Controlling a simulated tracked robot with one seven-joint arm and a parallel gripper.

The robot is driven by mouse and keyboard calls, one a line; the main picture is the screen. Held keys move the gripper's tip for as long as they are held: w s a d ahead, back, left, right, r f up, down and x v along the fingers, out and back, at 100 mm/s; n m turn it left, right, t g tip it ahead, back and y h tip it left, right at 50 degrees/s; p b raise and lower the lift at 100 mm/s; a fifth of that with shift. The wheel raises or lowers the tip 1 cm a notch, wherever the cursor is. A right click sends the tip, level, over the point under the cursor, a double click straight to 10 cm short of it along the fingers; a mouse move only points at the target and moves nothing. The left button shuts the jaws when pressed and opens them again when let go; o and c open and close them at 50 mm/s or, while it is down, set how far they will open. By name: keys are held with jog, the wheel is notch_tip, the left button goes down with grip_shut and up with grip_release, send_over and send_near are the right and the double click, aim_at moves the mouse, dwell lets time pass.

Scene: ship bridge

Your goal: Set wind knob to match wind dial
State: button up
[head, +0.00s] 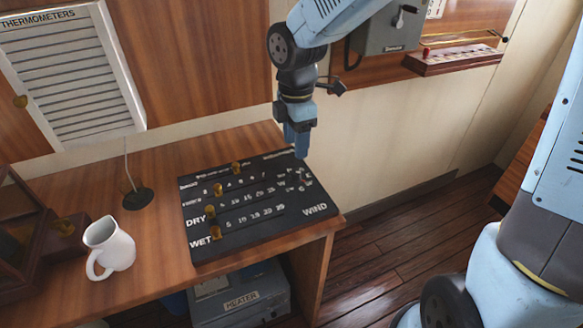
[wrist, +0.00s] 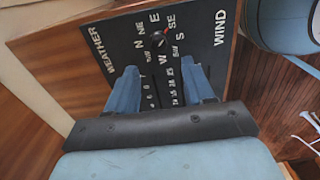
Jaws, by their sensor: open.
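The black weather board (head: 250,231) lies on the wooden desk, lettered WEATHER, WIND, DRY and WET. The wind knob (wrist: 158,39) is a small dark round knob inside a ring of compass letters, with a red mark on its upper right side, roughly toward E and SE; its exact setting is too small to read. In the head view the knob is hard to make out at the board's right end. My gripper (head: 297,146) points down above the board's far right part. In the wrist view my gripper (wrist: 161,84) is open and empty, with the knob ahead of its fingertips. I cannot identify a wind dial.
Several brass sliders (head: 217,189) stand on the board's left part. A white jug (head: 112,247) and a dark wooden case (head: 20,265) stand left on the desk (head: 160,222). A grey heater box (head: 240,298) is below.

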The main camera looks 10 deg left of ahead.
aim_at(295, 172)
notch_tip(295, 172, down, 9)
jog(key=shift+r, duration=0.15)
jog(key=shift+c, duration=0.5)
